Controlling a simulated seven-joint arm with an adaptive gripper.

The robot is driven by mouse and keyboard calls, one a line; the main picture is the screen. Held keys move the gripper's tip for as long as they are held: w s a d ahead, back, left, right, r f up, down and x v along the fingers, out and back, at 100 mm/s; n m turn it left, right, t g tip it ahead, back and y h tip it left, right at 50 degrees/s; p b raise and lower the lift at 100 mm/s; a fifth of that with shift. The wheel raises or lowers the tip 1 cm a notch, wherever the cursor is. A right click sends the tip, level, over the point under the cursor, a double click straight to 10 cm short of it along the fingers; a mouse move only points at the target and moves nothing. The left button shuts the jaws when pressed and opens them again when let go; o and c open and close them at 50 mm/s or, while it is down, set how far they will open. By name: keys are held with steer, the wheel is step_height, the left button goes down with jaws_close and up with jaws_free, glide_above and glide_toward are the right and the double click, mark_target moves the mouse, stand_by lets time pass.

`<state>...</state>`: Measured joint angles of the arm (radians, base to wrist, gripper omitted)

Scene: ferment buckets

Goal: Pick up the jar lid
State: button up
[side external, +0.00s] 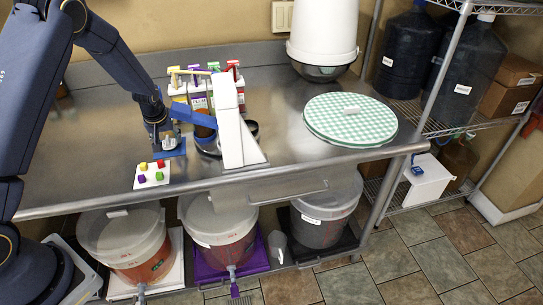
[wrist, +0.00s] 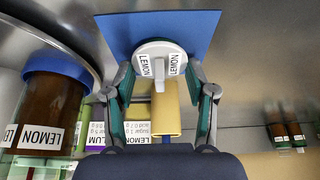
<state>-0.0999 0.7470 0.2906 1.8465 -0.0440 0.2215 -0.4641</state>
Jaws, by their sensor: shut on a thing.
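The jar lid (wrist: 151,50), a white round piece with a grey tab and LEMON labels, lies between my two fingertips in the wrist view. My gripper (wrist: 162,88) is shut on it, one finger at each side. Behind it is a blue square mat (wrist: 205,28); I cannot tell if the lid touches it. A tan block-like piece (wrist: 166,112) shows just below the lid. In the side external view my gripper (side external: 163,136) is low over the blue mat (side external: 172,153), and the lid is too small to make out clearly. A brown LEMON jar (wrist: 48,105) with a blue top stands to the left.
A white wedge-shaped stand (side external: 236,135) and several coloured-top containers (side external: 205,88) are close by. A white card with coloured cubes (side external: 151,176) lies at the front edge. A green checked round board (side external: 350,119) lies to the right. The counter between is mostly clear.

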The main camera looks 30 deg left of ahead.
steer(key=shift+r, duration=0.1)
steer(key=shift+r, duration=0.25)
step_height(320, 180, up, 2)
steer(key=shift+r, duration=0.25)
steer(key=s+d+r, duration=0.4)
steer(key=s+r, duration=0.6)
steer(key=s, duration=0.3)
step_height(320, 180, up, 3)
steer(key=m+t+h, duration=0.1)
steer(key=m, duration=0.3)
glide_above(167, 137)
steer(key=s+d, duration=0.2)
steer(key=d, duration=0.2)
steer(key=w+d+r+m+h, duration=0.25)
steer(key=w+m, duration=0.25)
steer(key=w, duration=0.6)
steer(key=shift+d+f, duration=0.15)
steer(key=shift+f, duration=1.35)
steer(key=shift+d+f, duration=0.1)
steer(key=shift+f, duration=1.35)
steer(key=shift+f, duration=0.6)
